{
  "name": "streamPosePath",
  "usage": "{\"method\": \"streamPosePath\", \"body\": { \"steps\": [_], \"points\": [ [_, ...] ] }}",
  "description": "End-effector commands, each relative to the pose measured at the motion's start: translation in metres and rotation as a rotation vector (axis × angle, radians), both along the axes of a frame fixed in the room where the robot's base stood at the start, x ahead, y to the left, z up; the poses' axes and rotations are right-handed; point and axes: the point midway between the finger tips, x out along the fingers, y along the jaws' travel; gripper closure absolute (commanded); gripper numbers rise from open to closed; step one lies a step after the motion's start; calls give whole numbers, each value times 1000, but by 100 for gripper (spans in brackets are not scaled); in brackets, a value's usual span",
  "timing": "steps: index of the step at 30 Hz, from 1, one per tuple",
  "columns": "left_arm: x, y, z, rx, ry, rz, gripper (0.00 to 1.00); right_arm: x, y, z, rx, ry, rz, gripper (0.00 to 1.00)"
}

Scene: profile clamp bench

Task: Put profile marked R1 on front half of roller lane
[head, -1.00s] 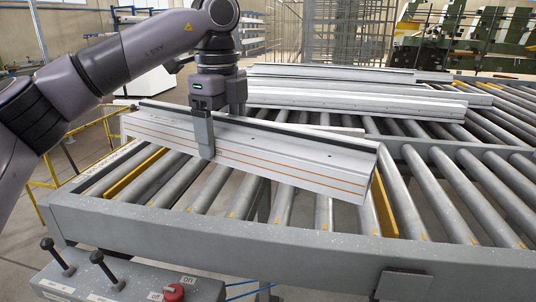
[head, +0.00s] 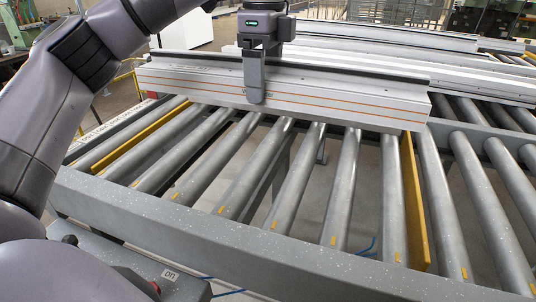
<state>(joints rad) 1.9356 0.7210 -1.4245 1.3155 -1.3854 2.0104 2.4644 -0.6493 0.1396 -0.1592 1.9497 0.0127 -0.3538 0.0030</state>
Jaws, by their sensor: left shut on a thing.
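A long white profile with thin orange lines (head: 350,100) lies crosswise at the far part of the near roller section in the head view. My left gripper (head: 255,92) is shut on it a little left of its middle, with one finger down its near face. The finger covers part of a small printed marking, so I cannot read it. The roller lane (head: 250,243) has grey rollers running away from its front rail. I cannot tell whether the profile touches the rollers or hangs just above them. My right gripper is not in view.
Yellow guide strips stand at the left (head: 140,147) and right (head: 413,205) of the near rollers. The rollers between them are bare in front of the profile. More white profiles (head: 375,38) lie behind. A grey control box (head: 150,268) is at the lower left.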

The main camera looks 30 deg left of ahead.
Motion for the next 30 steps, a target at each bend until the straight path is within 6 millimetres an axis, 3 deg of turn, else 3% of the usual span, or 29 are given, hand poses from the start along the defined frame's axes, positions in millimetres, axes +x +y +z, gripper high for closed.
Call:
{"method": "streamPosePath", "body": {
  "steps": [3,15,26,30],
  "points": [
    [0,0,-30,-3,2,-3,79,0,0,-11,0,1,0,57],
    [0,0,-104,-1,1,-2,79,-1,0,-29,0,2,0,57],
    [0,0,-133,-1,-2,0,79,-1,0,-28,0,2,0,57],
    [0,0,-152,0,1,0,79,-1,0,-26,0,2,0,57]
  ]
}}
